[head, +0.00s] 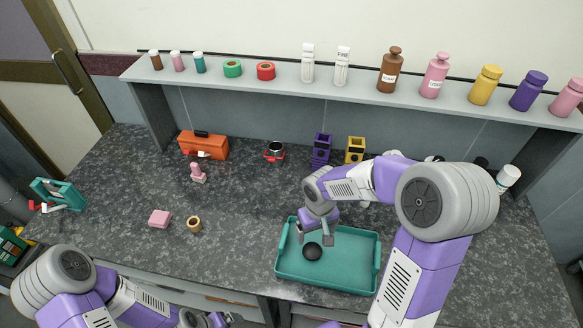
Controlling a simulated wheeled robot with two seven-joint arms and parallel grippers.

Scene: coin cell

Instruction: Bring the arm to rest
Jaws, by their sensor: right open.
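My right arm reaches in from the right, bent over the counter. Its gripper (318,240) is open and points down over the teal tray (283,262). A dark round object (312,252) lies in the tray just below the fingers. I cannot tell whether the fingers touch it. My left arm is low at the bottom left. Its gripper (208,319) is only partly in view at the bottom edge, and its jaw state is unclear.
Behind the tray stand a purple holder (321,149) and a yellow holder (355,150). A pink block (160,218) and a tan ring (194,224) lie left of the tray. A shelf (290,80) with bottles runs along the back. The counter's middle left is mostly clear.

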